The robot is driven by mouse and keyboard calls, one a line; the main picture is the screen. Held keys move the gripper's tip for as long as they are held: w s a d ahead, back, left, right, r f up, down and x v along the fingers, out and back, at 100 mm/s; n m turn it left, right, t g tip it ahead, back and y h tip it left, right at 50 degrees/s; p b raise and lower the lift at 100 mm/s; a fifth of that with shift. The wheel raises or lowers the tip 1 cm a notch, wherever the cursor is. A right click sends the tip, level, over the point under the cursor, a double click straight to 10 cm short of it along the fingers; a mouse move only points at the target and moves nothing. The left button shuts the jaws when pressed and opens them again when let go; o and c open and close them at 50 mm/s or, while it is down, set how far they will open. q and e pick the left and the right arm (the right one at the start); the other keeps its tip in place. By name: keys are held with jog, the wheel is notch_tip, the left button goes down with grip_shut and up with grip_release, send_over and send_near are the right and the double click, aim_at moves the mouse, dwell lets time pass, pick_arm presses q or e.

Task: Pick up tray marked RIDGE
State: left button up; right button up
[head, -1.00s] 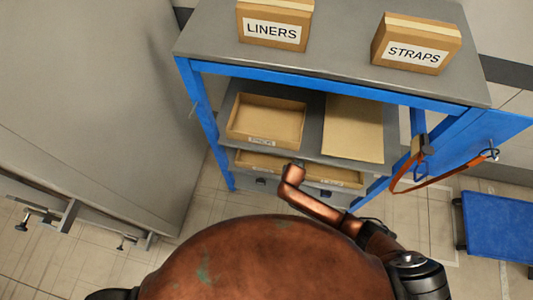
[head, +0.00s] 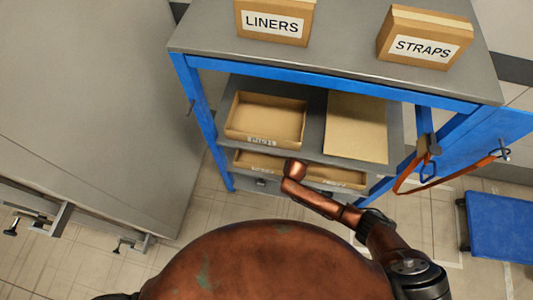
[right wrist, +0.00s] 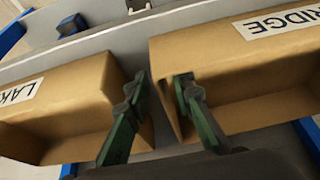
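In the right wrist view, the cardboard tray labelled RIDGE (right wrist: 215,70) is at the right, its label at the top edge. A similar tray, its cut-off label starting LAK (right wrist: 75,85), is at the left, with a narrow gap between them. My right gripper (right wrist: 160,88) is open and empty. Its right finger overlaps the RIDGE tray's near-left end, and its left finger overlaps the other tray's right end; contact cannot be told. In the head view, my right arm reaches toward the rack's lower shelf, and tray labels there are too small to read. My left gripper is not in view.
A blue-framed rack (head: 330,82) carries LINERS (head: 272,38) and STRAPS (head: 420,52) boxes on top. An open tray (head: 262,108) and another cardboard piece (head: 357,125) sit on the shelf below. A grey cabinet (head: 90,100) stands left; a blue cart (head: 500,225) stands right.

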grip_shut()
jog(key=shift+r, duration=0.15)
dwell(0.6)
